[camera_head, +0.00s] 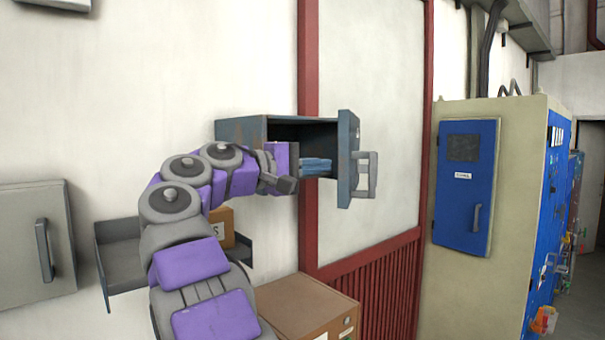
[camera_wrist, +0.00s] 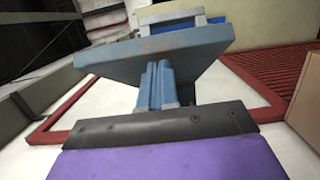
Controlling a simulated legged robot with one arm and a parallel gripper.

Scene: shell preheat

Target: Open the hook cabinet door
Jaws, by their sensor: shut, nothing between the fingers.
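A worn blue-grey wall cabinet (camera_head: 240,129) is in the middle of the head view, its front uncovered. Its door (camera_head: 347,150) stands swung out at the right side, with a grey handle (camera_head: 368,174) on its outer face. My gripper (camera_head: 287,185) is shut and empty, in front of the cabinet opening, left of the door and apart from the handle. In the wrist view the door (camera_wrist: 150,52) shows beyond my gripper's dark edge (camera_wrist: 155,125), with the handle (camera_wrist: 172,18) on its far side. My arm hides part of the cabinet.
A grey cabinet (camera_head: 25,250) with a dark handle is on the left wall. A grey shelf (camera_head: 120,262) holding a box is behind my arm. A brown box (camera_head: 305,302) stands below. A large cabinet with a blue door (camera_head: 466,190) stands at right.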

